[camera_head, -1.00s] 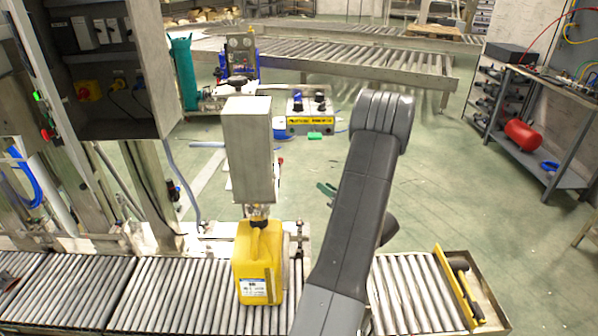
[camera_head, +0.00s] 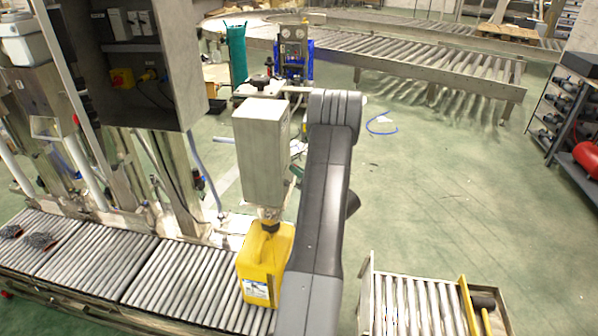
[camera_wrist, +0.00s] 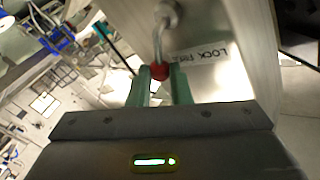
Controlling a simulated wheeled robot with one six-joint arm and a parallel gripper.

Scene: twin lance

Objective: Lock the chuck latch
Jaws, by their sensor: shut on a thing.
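The chuck housing is a tall steel box (camera_head: 262,150) above a yellow canister (camera_head: 265,262). In the wrist view its side face (camera_wrist: 235,35) carries an upside-down label (camera_wrist: 201,58) starting with "LOCK". The latch is a thin bent metal lever (camera_wrist: 157,42) from a round pivot (camera_wrist: 168,14), with a red knob (camera_wrist: 160,71) at its end. My gripper (camera_wrist: 160,84) has green fingers shut on the red knob, one on each side. In the head view a bit of green finger (camera_head: 297,171) shows at the box's right side; my arm hides the rest.
The canister stands on a roller conveyor (camera_head: 180,285). A conveyor piece with a yellow guide (camera_head: 470,305) lies at lower right. A grey cabinet (camera_head: 150,85) stands at left. Behind are a roller line (camera_head: 430,70) and a cart (camera_head: 270,90). The green floor at right (camera_head: 440,190) is open.

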